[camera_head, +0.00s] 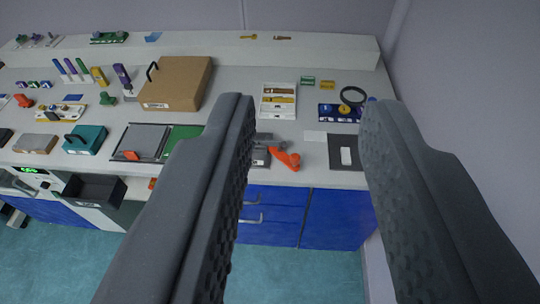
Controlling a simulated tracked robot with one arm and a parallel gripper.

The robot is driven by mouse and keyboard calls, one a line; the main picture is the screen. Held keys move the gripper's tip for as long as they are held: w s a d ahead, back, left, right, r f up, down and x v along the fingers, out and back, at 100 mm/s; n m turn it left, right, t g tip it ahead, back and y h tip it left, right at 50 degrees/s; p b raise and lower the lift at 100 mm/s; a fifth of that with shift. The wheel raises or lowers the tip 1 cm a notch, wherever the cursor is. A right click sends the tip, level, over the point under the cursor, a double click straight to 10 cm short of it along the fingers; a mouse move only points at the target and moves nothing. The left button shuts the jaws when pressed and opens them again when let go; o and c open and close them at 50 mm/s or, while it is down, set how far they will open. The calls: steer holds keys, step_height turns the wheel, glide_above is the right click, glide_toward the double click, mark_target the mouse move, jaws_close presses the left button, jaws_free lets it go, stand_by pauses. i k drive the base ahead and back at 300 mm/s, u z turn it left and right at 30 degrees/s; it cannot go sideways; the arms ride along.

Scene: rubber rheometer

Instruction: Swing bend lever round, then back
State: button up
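My gripper (308,110) is open and empty, with its two dark grey, studded fingers spread wide in the foreground. An orange lever (287,159) shows between the fingers, near the front edge of the bench and closer to the left finger. It appears attached to a small grey fixture (262,156), which is partly hidden by the left finger; I take this to be the bend lever. The lever is well beyond the gripper and nothing touches it.
The grey bench (225,100) carries a brown box (177,82), a teal block with a handle (86,140), a black plate with a white label (344,152) and a magnifier (353,96). Blue drawers (270,215) are below. A wall (450,70) stands close on the right.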

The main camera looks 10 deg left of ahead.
mark_target(292, 161)
steer(key=u, duration=0.05)
steer(key=i, duration=1)
steer(key=z, duration=0.05)
